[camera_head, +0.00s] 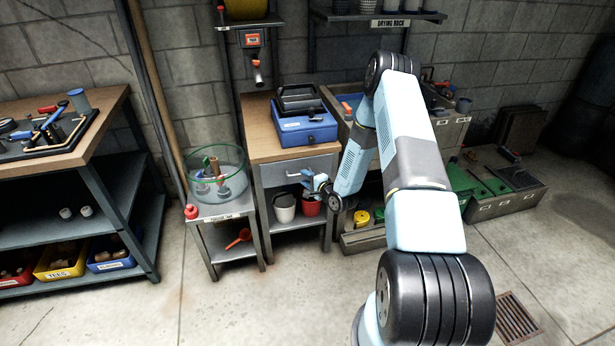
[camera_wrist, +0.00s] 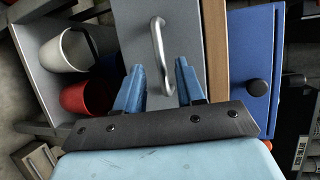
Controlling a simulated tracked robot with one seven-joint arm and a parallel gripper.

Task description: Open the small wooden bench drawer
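The small bench has a wooden top (camera_head: 258,139) and a grey drawer front (camera_head: 276,176) below it, which looks flush with the frame. In the wrist view, turned on its side, the drawer front (camera_wrist: 186,30) fills the middle and carries a silver bar handle (camera_wrist: 158,50). My gripper (camera_head: 309,178) is in front of the drawer, at about its height. In the wrist view my gripper (camera_wrist: 159,66) has its two blue fingers apart, with the handle's near end lined up between the tips. I cannot tell whether they touch it.
A blue toolbox (camera_head: 305,131) sits on the bench top. A white bucket (camera_head: 284,208) and a red bucket (camera_head: 311,205) stand on the shelf below the drawer. A glass tank (camera_head: 217,177) stands left. Open floor lies in front.

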